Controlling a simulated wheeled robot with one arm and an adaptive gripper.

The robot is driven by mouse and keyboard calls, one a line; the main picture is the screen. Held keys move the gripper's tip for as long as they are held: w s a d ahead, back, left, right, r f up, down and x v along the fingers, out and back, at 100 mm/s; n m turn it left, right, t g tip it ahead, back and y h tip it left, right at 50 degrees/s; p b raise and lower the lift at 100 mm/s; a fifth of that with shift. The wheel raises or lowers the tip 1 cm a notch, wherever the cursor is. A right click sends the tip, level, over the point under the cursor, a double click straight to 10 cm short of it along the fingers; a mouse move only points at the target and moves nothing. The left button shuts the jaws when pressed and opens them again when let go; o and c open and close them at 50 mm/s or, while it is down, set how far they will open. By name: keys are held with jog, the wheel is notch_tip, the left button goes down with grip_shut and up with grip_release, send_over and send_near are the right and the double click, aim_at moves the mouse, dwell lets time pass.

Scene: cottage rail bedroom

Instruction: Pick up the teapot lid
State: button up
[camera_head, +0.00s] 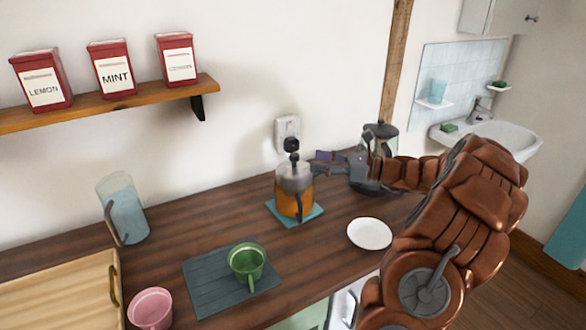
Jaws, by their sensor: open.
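A glass teapot (293,195) with amber tea stands upright on a teal coaster (315,215) on the counter. The teapot lid (294,158), with a dark knob, is at the top of the teapot. The knob overlaps a dark plug at the wall socket, so their edges are hard to separate. My gripper (318,162) is open and reaches in from the right, just right of the lid. It looks empty. I cannot tell whether a fingertip touches the teapot.
A kettle (380,132) stands behind my arm. A white saucer (369,233), a green cup (246,261) on a dark mat (205,284), a pink cup (151,307), a blue pitcher (122,207) and a wooden tray (62,292) are on the counter. A shelf (130,101) holds red tins.

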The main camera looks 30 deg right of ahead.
aim_at(294, 155)
jog(key=x, duration=0.2)
jog(key=p+x, duration=0.1)
jog(key=x, duration=0.4)
jog(key=shift+a+r+p, duration=0.3)
jog(key=shift+r, duration=0.05)
grip_shut()
